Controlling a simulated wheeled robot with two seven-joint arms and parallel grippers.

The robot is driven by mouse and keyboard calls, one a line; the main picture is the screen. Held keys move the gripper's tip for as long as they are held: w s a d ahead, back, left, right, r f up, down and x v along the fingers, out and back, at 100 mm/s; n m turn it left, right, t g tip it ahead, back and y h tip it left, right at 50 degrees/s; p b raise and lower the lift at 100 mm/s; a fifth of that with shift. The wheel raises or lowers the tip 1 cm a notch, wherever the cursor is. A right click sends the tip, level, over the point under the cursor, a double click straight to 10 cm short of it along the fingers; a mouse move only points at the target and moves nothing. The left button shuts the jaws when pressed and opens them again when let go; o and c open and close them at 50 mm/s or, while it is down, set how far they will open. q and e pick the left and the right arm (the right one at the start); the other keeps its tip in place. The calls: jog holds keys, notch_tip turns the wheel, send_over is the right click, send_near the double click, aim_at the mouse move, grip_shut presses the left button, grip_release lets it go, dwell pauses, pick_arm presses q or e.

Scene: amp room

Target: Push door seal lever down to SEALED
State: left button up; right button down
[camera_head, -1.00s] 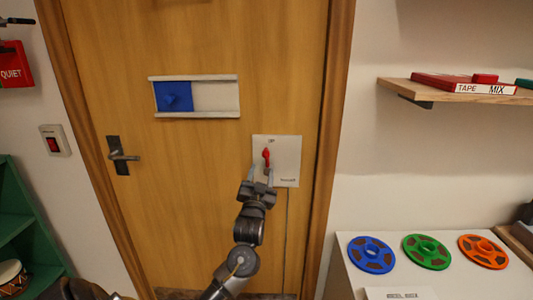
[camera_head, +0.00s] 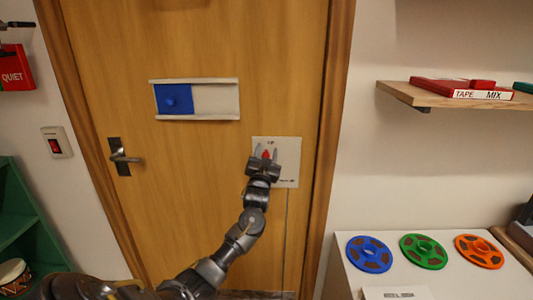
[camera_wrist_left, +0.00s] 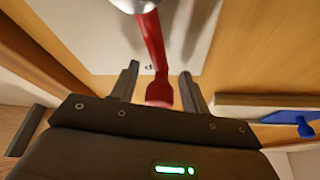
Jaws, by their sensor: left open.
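The red door seal lever (camera_head: 266,154) is on a pale plate (camera_head: 290,165) on the wooden door (camera_head: 200,190). My left gripper (camera_head: 266,150) is open in front of the plate, with one finger on each side of the lever. In the left wrist view the red lever (camera_wrist_left: 154,60) reaches in between the two open fingers (camera_wrist_left: 160,85); I cannot tell whether they touch it. The lower part of the lever and plate is hidden behind my gripper in the head view. My right gripper is not in view.
A blue slider (camera_head: 174,98) sits in a pale frame above left, and a door handle (camera_head: 122,157) is at the left. A wooden shelf (camera_head: 450,98) and a white table (camera_head: 350,278) with blue, green and orange reels are to the right.

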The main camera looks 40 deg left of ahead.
pick_arm(q)
jog(key=shift+c, duration=0.4)
grip_shut()
jog(key=shift+d, duration=0.1)
